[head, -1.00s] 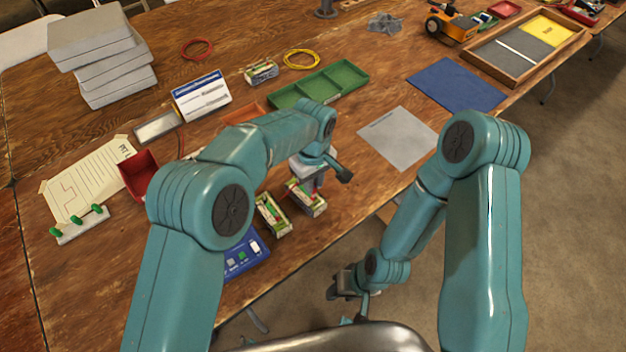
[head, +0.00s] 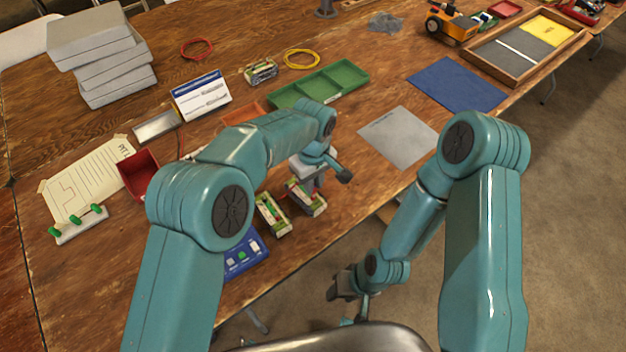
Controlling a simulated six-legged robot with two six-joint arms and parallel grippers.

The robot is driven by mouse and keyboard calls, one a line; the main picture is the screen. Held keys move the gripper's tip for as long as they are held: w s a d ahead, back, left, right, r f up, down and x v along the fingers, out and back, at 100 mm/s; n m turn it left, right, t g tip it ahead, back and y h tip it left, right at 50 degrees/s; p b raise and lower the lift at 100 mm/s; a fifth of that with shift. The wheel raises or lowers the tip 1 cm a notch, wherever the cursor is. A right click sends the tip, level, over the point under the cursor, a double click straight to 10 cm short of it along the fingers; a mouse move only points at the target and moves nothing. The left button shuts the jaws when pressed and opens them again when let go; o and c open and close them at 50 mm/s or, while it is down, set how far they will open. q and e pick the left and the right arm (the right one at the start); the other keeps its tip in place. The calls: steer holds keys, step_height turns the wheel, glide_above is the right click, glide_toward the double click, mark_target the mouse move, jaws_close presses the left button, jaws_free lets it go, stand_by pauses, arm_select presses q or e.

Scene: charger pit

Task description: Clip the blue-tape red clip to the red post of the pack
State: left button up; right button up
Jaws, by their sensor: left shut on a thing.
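Two green-and-white packs lie side by side near the table's front edge: one pack (head: 272,214) on the left, the other pack (head: 313,204) on the right. My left gripper (head: 309,184) points down directly over the right-hand pack, its fingertips close to the pack's top. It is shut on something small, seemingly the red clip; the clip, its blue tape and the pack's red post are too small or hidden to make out. My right gripper (head: 342,290) hangs off the table's front edge, apart from the packs; its fingers are not clear.
A blue charger (head: 244,257) is partly behind my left arm. A red bin (head: 137,173), a paper sheet (head: 85,180) and a green-pegged rack (head: 79,224) are at left. A green tray (head: 320,84) lies behind. A grey mat (head: 398,138) lies right, with clear wood around it.

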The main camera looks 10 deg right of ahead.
stand_by(0.3)
arm_select(q)
steer(key=o, duration=0.9)
steer(key=shift+o, duration=0.9)
steer(key=shift+r, duration=0.1)
steer(key=shift+r+p, duration=2.3)
steer(key=shift+r, duration=1.35)
